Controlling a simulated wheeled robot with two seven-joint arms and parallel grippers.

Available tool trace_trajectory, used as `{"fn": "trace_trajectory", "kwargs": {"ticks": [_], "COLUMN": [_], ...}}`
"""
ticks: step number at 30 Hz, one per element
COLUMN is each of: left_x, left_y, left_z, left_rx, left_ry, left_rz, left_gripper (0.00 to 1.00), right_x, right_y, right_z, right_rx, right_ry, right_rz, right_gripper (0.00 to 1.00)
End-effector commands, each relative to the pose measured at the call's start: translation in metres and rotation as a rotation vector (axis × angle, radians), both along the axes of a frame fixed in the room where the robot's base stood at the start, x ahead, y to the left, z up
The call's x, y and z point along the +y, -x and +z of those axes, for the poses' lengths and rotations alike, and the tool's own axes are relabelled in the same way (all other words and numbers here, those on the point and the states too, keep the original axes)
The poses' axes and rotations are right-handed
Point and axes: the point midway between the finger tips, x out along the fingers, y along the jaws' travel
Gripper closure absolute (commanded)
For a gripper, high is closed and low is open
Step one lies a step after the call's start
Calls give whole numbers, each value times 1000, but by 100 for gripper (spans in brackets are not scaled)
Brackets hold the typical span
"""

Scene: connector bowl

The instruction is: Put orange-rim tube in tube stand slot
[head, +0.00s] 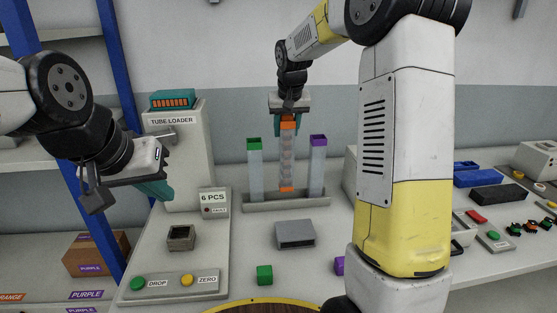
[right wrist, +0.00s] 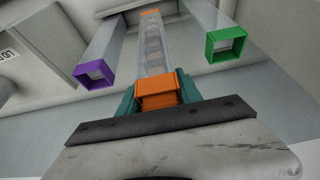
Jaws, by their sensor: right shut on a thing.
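The orange-rim tube (head: 287,160) is clear, with an orange top rim and an orange bottom end, and stands about upright. My right gripper (head: 288,116) is shut on it near its top rim; the right wrist view shows teal fingers on both sides of the orange rim (right wrist: 157,93). The grey tube stand (head: 260,204) holds a green-rim tube (head: 255,172) and a purple-rim tube (head: 317,168). The orange tube hangs between them, its bottom end visible near the stand's top; I cannot tell whether it touches. My left gripper (head: 155,189) is at the left, away from the stand.
The tube loader (head: 175,150) stands left of the stand. A grey block (head: 295,234) and a green connector (head: 264,275) lie in front, above the round bowl's rim (head: 262,304). Blue and black bins (head: 480,174) and loose connectors are at the right.

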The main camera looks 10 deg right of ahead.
Motion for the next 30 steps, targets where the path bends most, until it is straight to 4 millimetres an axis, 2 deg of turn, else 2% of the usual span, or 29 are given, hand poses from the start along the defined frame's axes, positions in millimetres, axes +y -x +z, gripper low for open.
{"fn": "trace_trajectory", "kwargs": {"ticks": [3, 8, 15, 25, 26, 29, 30], "left_x": [0, 0, 0, 0, 0, 0, 0], "left_y": [0, 0, 0, 0, 0, 0, 0], "left_z": [0, 0, 0, 0, 0, 0, 0], "left_rx": [0, 0, 0, 0, 0, 0, 0], "left_ry": [0, 0, 0, 0, 0, 0, 0], "left_rz": [0, 0, 0, 0, 0, 0, 0], "left_gripper": [100, 100, 100, 100, 100, 100, 100], "right_x": [0, 0, 0, 0, 0, 0, 0], "right_y": [0, 0, 0, 0, 0, 0, 0], "right_z": [-17, -28, -59, -62, -62, -62, -62], "right_rx": [-1, 0, 1, -1, -1, -1, -1], "right_ry": [0, 1, 1, 0, 0, 0, 0], "right_rz": [-1, -1, 0, -1, -1, -1, -1], "right_gripper": [100, 100, 100, 100, 56, 37, 37]}}
